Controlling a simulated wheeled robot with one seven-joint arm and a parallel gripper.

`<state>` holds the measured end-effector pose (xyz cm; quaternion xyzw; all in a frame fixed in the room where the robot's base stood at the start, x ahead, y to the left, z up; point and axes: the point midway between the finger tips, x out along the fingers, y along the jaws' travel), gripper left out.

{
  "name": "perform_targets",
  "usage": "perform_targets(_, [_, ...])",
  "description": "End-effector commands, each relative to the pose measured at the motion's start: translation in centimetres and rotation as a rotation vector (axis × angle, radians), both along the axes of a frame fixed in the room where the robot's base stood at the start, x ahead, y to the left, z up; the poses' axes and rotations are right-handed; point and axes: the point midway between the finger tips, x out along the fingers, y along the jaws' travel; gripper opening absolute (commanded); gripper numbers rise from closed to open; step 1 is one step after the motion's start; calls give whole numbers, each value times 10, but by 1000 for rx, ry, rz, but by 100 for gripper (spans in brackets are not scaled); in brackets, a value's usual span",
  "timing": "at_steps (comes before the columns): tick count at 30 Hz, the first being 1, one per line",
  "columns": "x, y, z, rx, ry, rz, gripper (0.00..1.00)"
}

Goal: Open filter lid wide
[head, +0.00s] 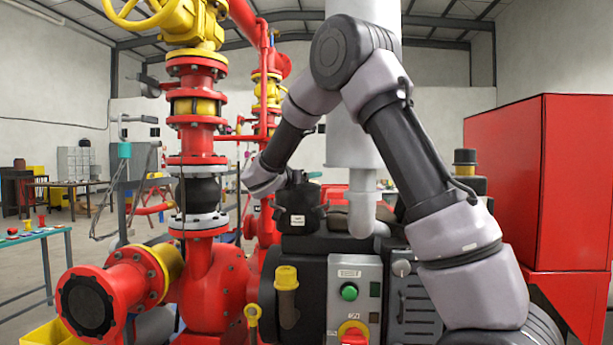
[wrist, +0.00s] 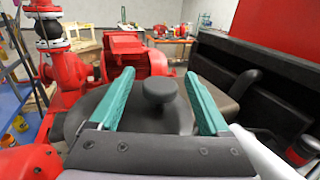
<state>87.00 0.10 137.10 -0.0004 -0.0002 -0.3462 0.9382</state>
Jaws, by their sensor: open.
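The filter lid (wrist: 118,108) is a dark round cover with a knob (wrist: 158,90) standing up in its middle, seen in the wrist view. It appears to lie flat. My gripper (wrist: 159,74) has two teal fingers, spread open on either side of the knob, with visible gaps and nothing held. In the head view, a black filter housing (head: 298,220) with a small white label stands left of the grey pipe. My wrist is at its upper left; the fingers cannot be made out there. The lid's hinge is not clear.
A grey control panel (head: 354,295) with a green button stands below the housing. A grey vertical pipe (head: 350,150) is close on the right. Red valve piping (head: 197,150) stands on the left, and a red cabinet (head: 545,180) at the far right.

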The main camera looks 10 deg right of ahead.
Motion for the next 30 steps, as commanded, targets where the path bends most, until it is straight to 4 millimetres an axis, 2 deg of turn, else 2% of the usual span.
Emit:
perform_targets(9, [2,-2,0,0,0,1,80])
perform_targets(14, [2,-2,0,0,0,0,19])
perform_targets(15, [2,-2,0,0,0,0,4])
perform_targets(16, [2,-2,0,0,0,0,0])
perform_targets(30, [9,-1,5,2,-1,1,0])
